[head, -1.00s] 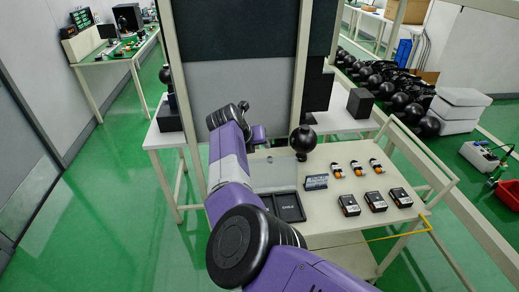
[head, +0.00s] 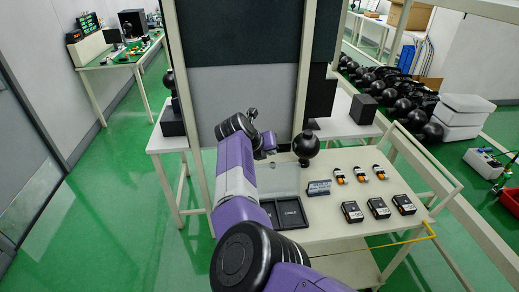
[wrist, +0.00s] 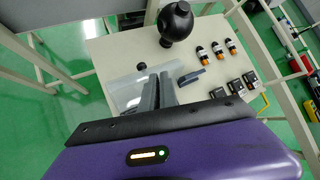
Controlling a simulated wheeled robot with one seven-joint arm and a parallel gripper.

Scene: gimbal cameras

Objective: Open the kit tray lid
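The kit tray (head: 290,213) is a dark, low box with compartments, one labelled CABLE, on the cream table. A clear, greyish panel (head: 283,180), which looks like its lid, shows just behind the compartments in the head view. I cannot tell its exact tilt. In the wrist view the clear panel (wrist: 122,92) lies left of and behind my gripper (wrist: 163,78). The two grey fingers are close together with a narrow dark gap between them. Contact with the panel is unclear. In the head view my own arm hides the fingertips and part of the tray's left side.
A black sphere (head: 305,145) stands behind the tray. A small dark sign (head: 319,187) stands to its right. Several orange-black parts (head: 360,174) and three black boxes (head: 378,207) sit further right. A cream post (head: 303,70) rises behind. Bare tabletop (head: 335,228) shows at the front.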

